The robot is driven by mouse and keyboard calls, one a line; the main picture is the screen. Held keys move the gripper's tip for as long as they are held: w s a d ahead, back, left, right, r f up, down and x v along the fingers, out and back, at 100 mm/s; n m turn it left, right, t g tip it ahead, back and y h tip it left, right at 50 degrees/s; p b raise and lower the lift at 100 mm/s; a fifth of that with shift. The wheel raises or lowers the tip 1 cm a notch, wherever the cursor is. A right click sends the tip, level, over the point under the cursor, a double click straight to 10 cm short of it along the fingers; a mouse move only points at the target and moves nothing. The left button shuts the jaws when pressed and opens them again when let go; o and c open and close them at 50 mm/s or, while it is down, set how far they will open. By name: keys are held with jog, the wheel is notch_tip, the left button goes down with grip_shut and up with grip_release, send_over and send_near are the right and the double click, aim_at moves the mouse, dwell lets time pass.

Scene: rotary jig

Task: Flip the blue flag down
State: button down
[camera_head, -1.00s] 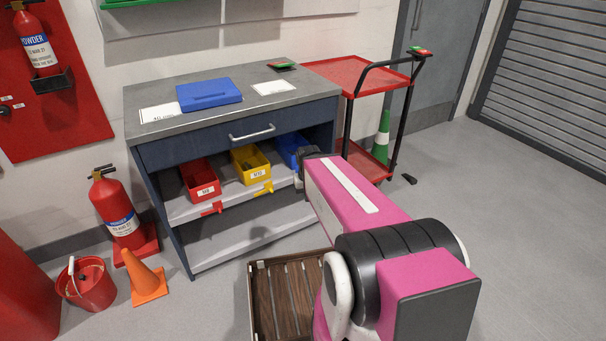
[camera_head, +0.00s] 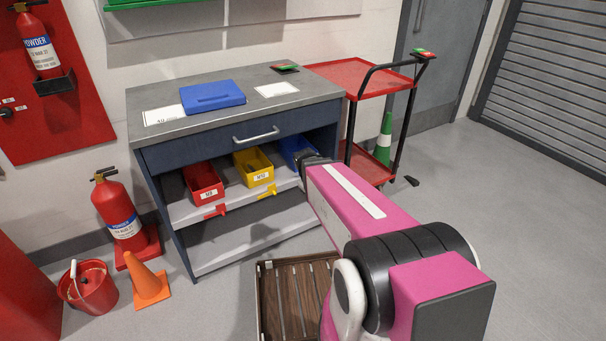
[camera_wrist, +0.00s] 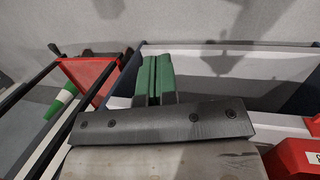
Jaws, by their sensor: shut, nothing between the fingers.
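The blue flag cannot be made out in either view; my arm covers the shelf edge below the blue bin (camera_head: 297,148). A yellow flag (camera_head: 267,192) and a red flag (camera_head: 214,211) show on the shelf front below the bins of their colours. Contact between the fingertips and anything else cannot be seen.
A yellow bin (camera_head: 254,166) and a red bin (camera_head: 203,182) stand on the upper shelf. A red cart (camera_head: 359,76) with a green cone (camera_head: 384,139) stands right of the cabinet. A wooden slatted crate (camera_head: 290,301) lies on the floor below my arm.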

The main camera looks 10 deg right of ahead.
jog(key=w+a+f+n+t+h, duration=0.1)
jog(key=w+a+n+t+h, duration=0.1)
jog(key=w+a+n+h, duration=0.3)
jog(key=w+a+f+n+t+h, duration=0.1)
jog(key=w+a+n+t+h, duration=0.2)
jog(key=w+n, duration=0.9)
jog(key=w+a+h, duration=0.1)
jog(key=a+h, duration=0.1)
jog(key=h, duration=0.1)
jog(key=shift+w+a+f+n, duration=0.15)
jog(key=shift+w+a+n, duration=0.1)
jog(key=shift+a+n, duration=0.1)
jog(key=x, duration=1)
jog(key=shift+w, duration=0.2)
jog(key=shift+d+y, duration=0.2)
jog(key=shift+y, duration=0.2)
